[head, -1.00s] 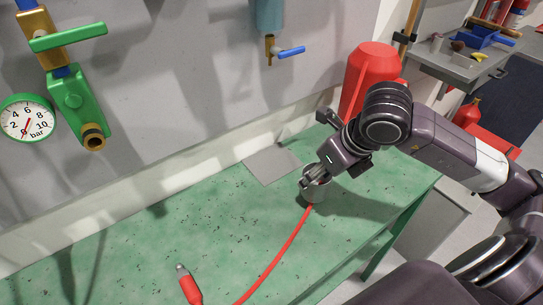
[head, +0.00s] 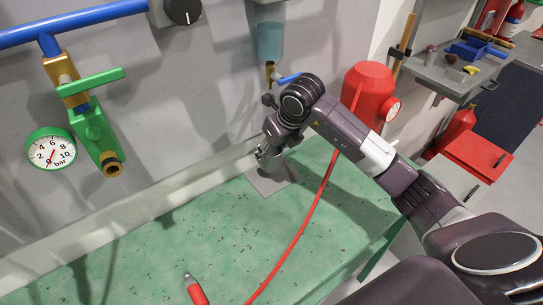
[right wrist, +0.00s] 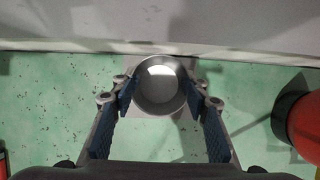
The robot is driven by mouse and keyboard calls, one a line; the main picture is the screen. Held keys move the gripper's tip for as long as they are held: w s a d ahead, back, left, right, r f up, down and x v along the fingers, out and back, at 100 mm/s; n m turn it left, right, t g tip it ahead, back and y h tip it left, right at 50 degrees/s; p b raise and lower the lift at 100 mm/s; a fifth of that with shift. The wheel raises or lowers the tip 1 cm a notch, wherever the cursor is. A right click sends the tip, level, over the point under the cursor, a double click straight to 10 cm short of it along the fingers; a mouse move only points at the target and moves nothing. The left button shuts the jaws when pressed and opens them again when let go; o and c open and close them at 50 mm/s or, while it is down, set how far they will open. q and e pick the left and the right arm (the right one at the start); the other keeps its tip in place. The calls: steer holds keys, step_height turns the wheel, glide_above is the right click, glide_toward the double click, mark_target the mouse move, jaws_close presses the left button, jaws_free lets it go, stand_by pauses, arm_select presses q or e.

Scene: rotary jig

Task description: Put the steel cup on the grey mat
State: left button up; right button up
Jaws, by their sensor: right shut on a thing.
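The steel cup (head: 271,164) is in my right gripper (head: 262,153), at the back edge of the green bench. In the right wrist view I look down into the open, empty-looking cup (right wrist: 160,84), with the gripper's fingers (right wrist: 163,98) closed on both sides of it. The grey mat (head: 267,186) lies flat on the bench against the wall, directly below the cup and partly hidden by it. The cup looks upright over the mat; I cannot tell whether it touches. My left gripper is not in view.
A blue-handled tap (head: 286,79) hangs on the wall above the mat. A red hose (head: 305,228) crosses the bench on the right, and a red nozzle (head: 197,294) lies in front. A red tank (head: 369,88) stands behind my right arm. The left of the bench is clear.

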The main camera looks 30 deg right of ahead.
mark_target(272, 160)
step_height(272, 160, down, 2)
steer(key=shift+s+f+p, duration=0.1)
steer(key=shift+f+p, duration=0.05)
steer(key=shift+p, duration=0.4)
steer(key=shift+f, duration=0.45)
steer(key=shift+f, duration=0.15)
steer(key=o, duration=1.2)
